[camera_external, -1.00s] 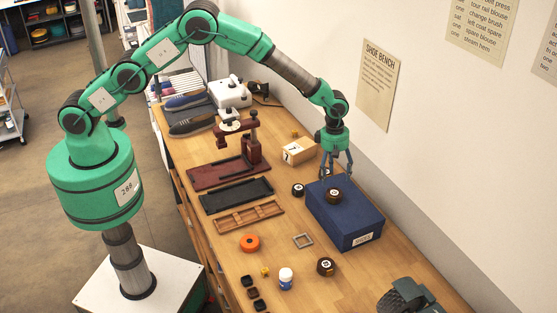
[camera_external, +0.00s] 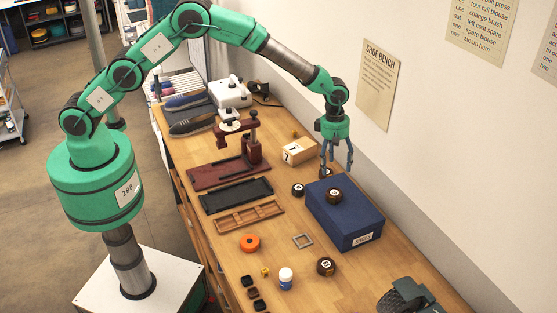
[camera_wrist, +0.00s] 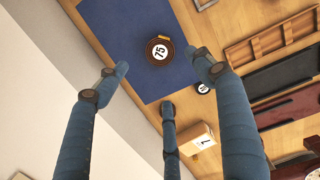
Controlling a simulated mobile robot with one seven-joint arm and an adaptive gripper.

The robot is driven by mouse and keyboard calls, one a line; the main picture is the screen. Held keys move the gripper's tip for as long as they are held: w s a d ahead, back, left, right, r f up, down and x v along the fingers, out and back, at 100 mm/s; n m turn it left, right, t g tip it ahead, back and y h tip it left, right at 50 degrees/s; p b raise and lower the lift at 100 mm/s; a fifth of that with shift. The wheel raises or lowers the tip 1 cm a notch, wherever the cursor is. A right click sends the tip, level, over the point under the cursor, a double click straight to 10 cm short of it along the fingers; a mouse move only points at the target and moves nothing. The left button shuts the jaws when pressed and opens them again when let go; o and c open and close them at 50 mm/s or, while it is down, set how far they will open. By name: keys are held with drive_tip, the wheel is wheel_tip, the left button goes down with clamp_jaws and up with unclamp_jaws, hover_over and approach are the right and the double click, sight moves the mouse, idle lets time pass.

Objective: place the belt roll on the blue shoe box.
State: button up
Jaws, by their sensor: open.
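The blue shoe box (camera_external: 346,226) stands on the bench near the wall, lid closed. A dark brown belt roll (camera_external: 334,195) with a round white label rests on its lid. In the wrist view the label on the roll (camera_wrist: 159,50) reads 75, and the roll lies on the blue lid (camera_wrist: 112,30) with its edges clear of the lid's sides. My gripper (camera_external: 337,167) is open and empty, above the back end of the box. In the wrist view its blue fingers (camera_wrist: 163,85) are spread, apart from the roll.
A wooden block (camera_external: 299,151) marked 7 is behind the box.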

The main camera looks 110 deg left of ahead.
drive_tip(key=shift+r, duration=0.1)
idle(0.3)
drive_tip(key=s+d+r+m+t, duration=0.1)
drive_tip(key=s+d+r+m, duration=0.3)
drive_tip(key=r, duration=0.5)
drive_tip(key=s+d+r+m, duration=0.3)
drive_tip(key=s+d+r, duration=0.2)
drive_tip(key=r, duration=0.4)
drive_tip(key=s+d+r+m+t, duration=0.1)
drive_tip(key=s+d+r+m, duration=0.3)
drive_tip(key=r, duration=0.4)
drive_tip(key=s+d+r+m, duration=0.3)
drive_tip(key=s+d+r, duration=0.2)
drive_tip(key=s, duration=0.3)
drive_tip(key=s+d+r+m, duration=0.3)
drive_tip(key=s+d+r, duration=0.15)
drive_tip(key=s, duration=0.35)
drive_tip(key=s+d+m+t, duration=0.1)
drive_tip(key=s+m, duration=0.3)
drive_tip(key=s, duration=0.4)
drive_tip(key=s+d+m, duration=0.3)
drive_tip(key=s+m, duration=0.1)
drive_tip(key=s, duration=0.5)
drive_tip(key=s+d+m+t, duration=0.1)
drive_tip(key=s+m, duration=0.3)
drive_tip(key=s, duration=0.5)
drive_tip(key=shift+d+f+t+y, duration=0.25)
drive_tip(key=shift+d+t+y, duration=0.05)
drive_tip(key=shift+d, duration=0.55)
